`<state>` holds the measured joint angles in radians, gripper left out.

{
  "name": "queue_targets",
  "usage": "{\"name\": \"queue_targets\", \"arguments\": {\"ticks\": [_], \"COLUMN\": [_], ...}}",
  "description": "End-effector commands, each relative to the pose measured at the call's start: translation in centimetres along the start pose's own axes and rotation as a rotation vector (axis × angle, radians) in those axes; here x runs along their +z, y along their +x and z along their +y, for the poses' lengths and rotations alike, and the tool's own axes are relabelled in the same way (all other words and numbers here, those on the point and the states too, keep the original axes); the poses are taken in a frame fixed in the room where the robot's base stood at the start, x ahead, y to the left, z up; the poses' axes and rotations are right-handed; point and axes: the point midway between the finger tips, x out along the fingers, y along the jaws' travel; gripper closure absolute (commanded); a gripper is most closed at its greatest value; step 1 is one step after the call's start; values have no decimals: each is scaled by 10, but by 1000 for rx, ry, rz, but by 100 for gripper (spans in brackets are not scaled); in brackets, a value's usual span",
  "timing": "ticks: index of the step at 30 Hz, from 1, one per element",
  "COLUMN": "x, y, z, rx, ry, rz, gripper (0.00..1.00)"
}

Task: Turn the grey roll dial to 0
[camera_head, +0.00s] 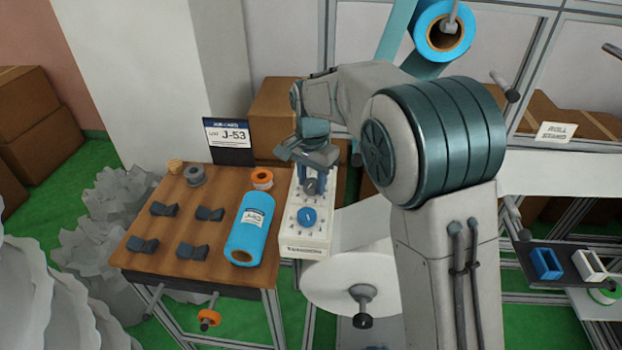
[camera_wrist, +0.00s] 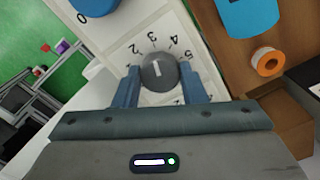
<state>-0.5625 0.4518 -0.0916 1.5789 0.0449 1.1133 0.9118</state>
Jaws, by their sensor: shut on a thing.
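The grey roll dial (camera_wrist: 159,72) is a round knob on a white control panel (camera_wrist: 118,60), with a short white mark on its face. In the wrist view the mark points up and slightly left, toward the printed numbers above the dial; the exact number is too small to tell. My gripper (camera_wrist: 160,80) is shut on the grey dial, one blue finger on each side. In the head view the grey dial (camera_head: 313,187) sits at the panel's far part, under my gripper. The dial's own 0 is not legible.
A blue dial (camera_head: 307,217) is on the same panel, nearer the front. A blue roll (camera_head: 250,228), an orange ring (camera_head: 262,178), a grey ring (camera_head: 195,175) and several dark pieces lie on the wooden table (camera_head: 150,262). A sign reading J-53 (camera_head: 228,134) stands behind.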

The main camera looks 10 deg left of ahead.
Motion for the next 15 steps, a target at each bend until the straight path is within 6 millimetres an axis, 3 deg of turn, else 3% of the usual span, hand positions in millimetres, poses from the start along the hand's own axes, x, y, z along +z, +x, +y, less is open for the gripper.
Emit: {"name": "queue_targets", "arguments": {"ticks": [15], "x": [-1], "y": [-1], "z": [0], "rx": [-1], "ry": [-330], "rz": [1], "gripper": [85]}}
